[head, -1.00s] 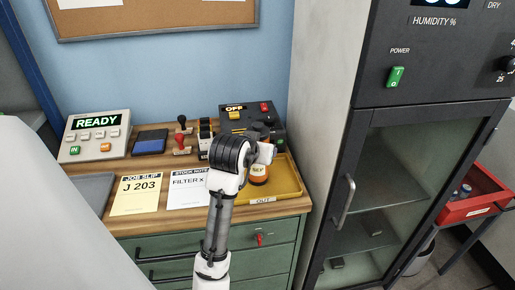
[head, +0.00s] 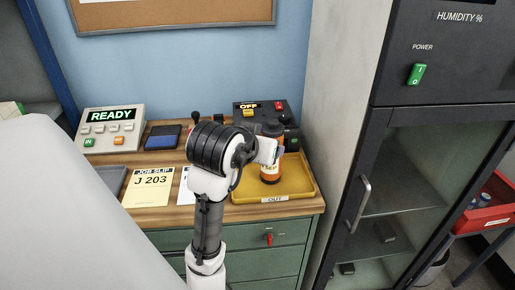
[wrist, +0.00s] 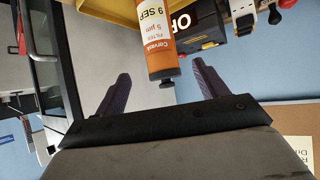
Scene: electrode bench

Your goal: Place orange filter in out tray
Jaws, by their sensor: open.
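The orange filter (head: 270,168) is an orange bottle with a dark cap and a pale label. It stands upright in the yellow out tray (head: 300,189), toward the tray's left part. My gripper (head: 279,150) is at the bottle's upper right in the head view, and its fingers are largely hidden there. In the wrist view the filter (wrist: 155,38) appears upside down, its cap pointing between the spread fingers of my gripper (wrist: 158,85). The fingers do not touch it. The tray's yellow edge (wrist: 108,12) shows at the top.
A black box with an OFF display (head: 247,107) stands behind the tray. The tall dark cabinet (head: 352,130) rises to the right. A READY console (head: 112,128), a blue pad (head: 164,136) and the job slip (head: 150,186) lie left of my arm.

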